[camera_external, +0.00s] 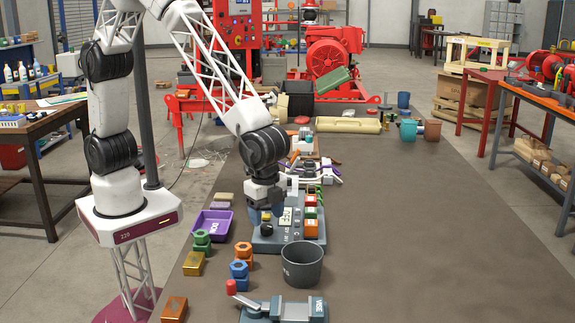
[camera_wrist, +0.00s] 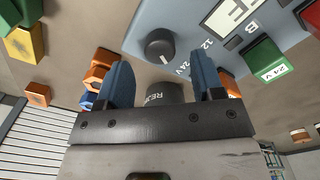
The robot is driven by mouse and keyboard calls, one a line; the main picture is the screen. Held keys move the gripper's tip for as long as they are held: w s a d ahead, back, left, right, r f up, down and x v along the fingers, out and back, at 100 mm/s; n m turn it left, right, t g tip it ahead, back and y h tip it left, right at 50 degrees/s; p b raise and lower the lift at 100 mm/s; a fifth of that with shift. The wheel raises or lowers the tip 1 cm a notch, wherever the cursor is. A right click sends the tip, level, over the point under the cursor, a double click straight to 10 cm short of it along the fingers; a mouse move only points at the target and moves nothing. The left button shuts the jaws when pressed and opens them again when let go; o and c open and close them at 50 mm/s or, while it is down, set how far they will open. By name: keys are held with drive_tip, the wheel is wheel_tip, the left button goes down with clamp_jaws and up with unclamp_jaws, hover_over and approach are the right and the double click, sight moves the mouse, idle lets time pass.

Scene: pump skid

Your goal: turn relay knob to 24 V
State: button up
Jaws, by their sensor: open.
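The relay knob (camera_wrist: 159,45) is a round black knob on the blue-grey relay panel (camera_wrist: 195,18). The markings "12" and "24 V" are printed to its right in the wrist view. Its pointer direction is too small to read surely. My gripper (camera_wrist: 162,63) is open, with its two blue fingers apart and nothing between them; the knob shows just beyond the gap between the fingertips. In the external view my gripper (camera_external: 265,212) points down over the left part of the relay panel (camera_external: 268,244).
A dark grey bin (camera_external: 302,265) stands close in front of the panel. Orange and blue nut-topped blocks (camera_external: 240,262) and a purple tray (camera_external: 212,223) lie to the left. A green block marked 24 V (camera_wrist: 265,60) is on the panel.

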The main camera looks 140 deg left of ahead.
sight(265, 226)
drive_tip(key=shift+r, duration=2.2)
drive_tip(key=shift+r, duration=0.1)
drive_tip(key=shift+s+d+r, duration=0.15)
drive_tip(key=shift+s, duration=0.05)
drive_tip(key=s+d+r+t, duration=0.1)
drive_tip(key=s+d+r, duration=0.4)
drive_tip(key=s+r, duration=0.25)
drive_tip(key=s+d+r, duration=0.4)
drive_tip(key=s+r, duration=0.3)
drive_tip(key=s, duration=0.2)
drive_tip(key=s+d+r, duration=0.1)
drive_tip(key=s+d, duration=0.2)
drive_tip(key=s, duration=0.9)
drive_tip(key=s+d+r+t, duration=0.1)
drive_tip(key=s+d+r, duration=0.1)
drive_tip(key=s, duration=1)
drive_tip(key=shift+s+d+r+t, duration=0.25)
drive_tip(key=shift+d+r+t, duration=0.05)
drive_tip(key=shift+d, duration=0.3)
